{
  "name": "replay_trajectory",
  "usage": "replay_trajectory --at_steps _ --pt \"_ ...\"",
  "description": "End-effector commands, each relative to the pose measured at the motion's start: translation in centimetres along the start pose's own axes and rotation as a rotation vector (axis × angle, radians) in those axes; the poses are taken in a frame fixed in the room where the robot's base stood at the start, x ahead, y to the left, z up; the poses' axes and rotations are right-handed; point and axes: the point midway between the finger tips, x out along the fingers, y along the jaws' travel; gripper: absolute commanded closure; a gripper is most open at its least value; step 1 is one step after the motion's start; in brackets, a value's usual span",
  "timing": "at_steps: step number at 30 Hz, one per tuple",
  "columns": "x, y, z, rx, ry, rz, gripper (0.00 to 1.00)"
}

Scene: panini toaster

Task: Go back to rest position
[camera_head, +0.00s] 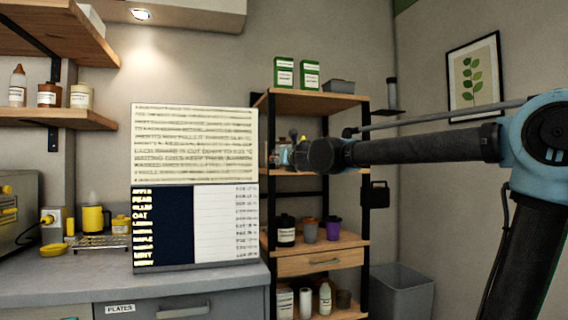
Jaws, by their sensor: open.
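My gripper (280,155) is at the end of my arm, which reaches in from the right side of the head view. The gripper points left and is up in the air, in front of the wooden shelf rack. It looks small and its fingers are hard to make out, but it is open and I see nothing held in it. It is apart from the counter and to the right of the upright text board (195,145). No toaster can be made out for sure.
A grey counter (60,287) runs along the left, with a yellow mug (95,220) and a metal appliance (16,222) on it. The shelf rack (318,103) stands behind my gripper. A grey bin (402,292) is on the right, below my arm. Wall shelves hang upper left.

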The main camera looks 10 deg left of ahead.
Motion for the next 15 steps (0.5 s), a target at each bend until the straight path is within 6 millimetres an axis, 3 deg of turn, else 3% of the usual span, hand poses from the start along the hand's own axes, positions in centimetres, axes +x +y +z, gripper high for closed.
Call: replay_trajectory --at_steps 9,11,15 --pt "-0.2 -0.8 -0.1 0.022 0.001 -0.016 0.51" --pt "-0.6 -2.2 -0.3 0.06 0.002 -0.045 0.51" --pt "-2.5 -8.3 -1.7 0.245 0.002 -0.174 0.51"
